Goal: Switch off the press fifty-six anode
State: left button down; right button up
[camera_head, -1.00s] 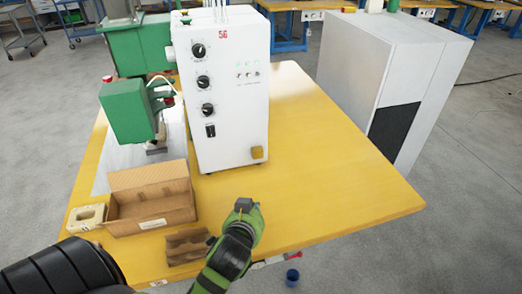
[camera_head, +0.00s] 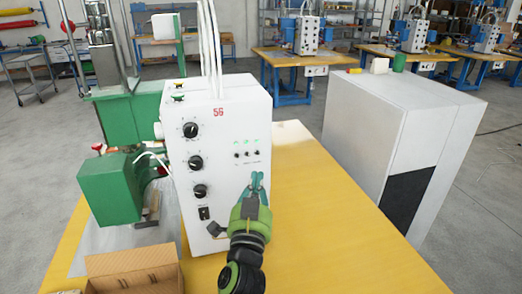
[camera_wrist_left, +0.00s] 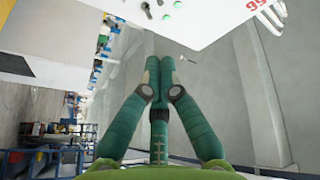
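Press fifty-six's white control box (camera_head: 222,215), marked with a red 56, stands on the yellow table. Which control is the anode's I cannot read. My left gripper (camera_head: 257,176) is in front of the panel, just below the toggles, its fingers pointing up. In the left wrist view its fingertips (camera_wrist_left: 161,62) are together and empty, apart from the toggles and lamps at the top edge. My right gripper is not in view.
The green press (camera_head: 110,187) stands left of the box. A cardboard box (camera_head: 135,272) lies at the front left. A large grey cabinet (camera_head: 365,125) stands to the right. The yellow table (camera_head: 335,225) is clear on the right.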

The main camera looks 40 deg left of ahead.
aim_at(262, 141)
pick_arm(q)
jog(key=p+x, duration=0.3)
jog(key=x, duration=0.6)
jog(key=shift+w+p, duration=0.15)
jog(key=shift+p, duration=0.2)
jog(key=shift+w+a+r, duration=0.1)
jog(key=shift+w+a, duration=0.1)
jog(key=shift+w, duration=0.1)
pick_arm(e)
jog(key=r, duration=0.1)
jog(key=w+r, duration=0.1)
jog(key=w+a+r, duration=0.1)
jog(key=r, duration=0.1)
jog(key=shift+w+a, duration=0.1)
